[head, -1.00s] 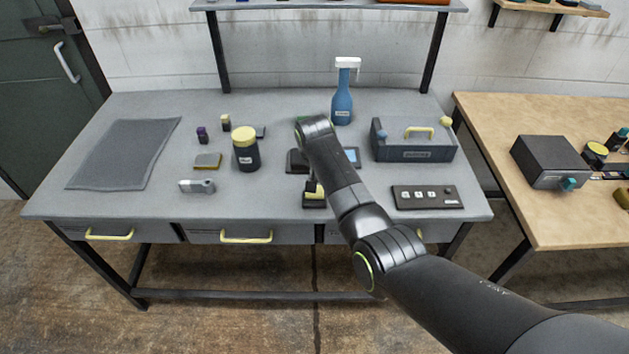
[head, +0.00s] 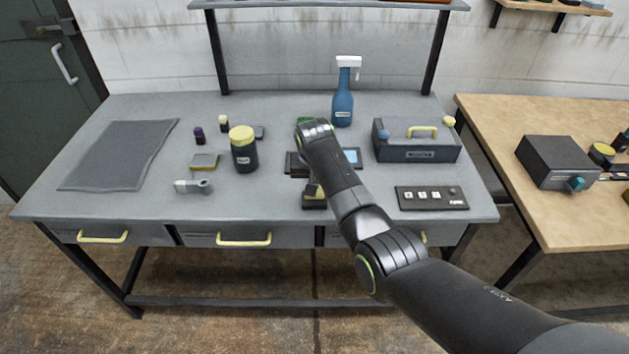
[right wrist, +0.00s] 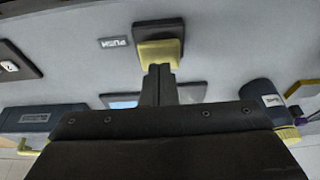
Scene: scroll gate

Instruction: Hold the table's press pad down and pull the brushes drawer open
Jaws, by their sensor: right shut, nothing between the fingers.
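The press pad (head: 314,204), a yellow block on a dark base, sits near the table's front edge, partly hidden behind my right arm. In the right wrist view its yellow top (right wrist: 158,50) lies at my right gripper's tips, beside a "PUSH" label (right wrist: 114,42). My right gripper (right wrist: 158,72) is shut and empty; its tips overlap the pad's edge, and I cannot tell whether they press it. The left drawer (head: 102,237) and middle drawer (head: 243,239) look closed, with yellow handles. A right drawer (head: 423,238) is mostly behind my arm. I cannot read a brushes label. My left gripper is out of view.
The grey table (head: 255,205) holds a dark jar (head: 244,157), a blue spray bottle (head: 343,105), a toolbox (head: 418,150), a button panel (head: 431,198) and a dark mat (head: 118,155). A wooden table (head: 530,215) stands at right. Floor before the drawers is clear on the left.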

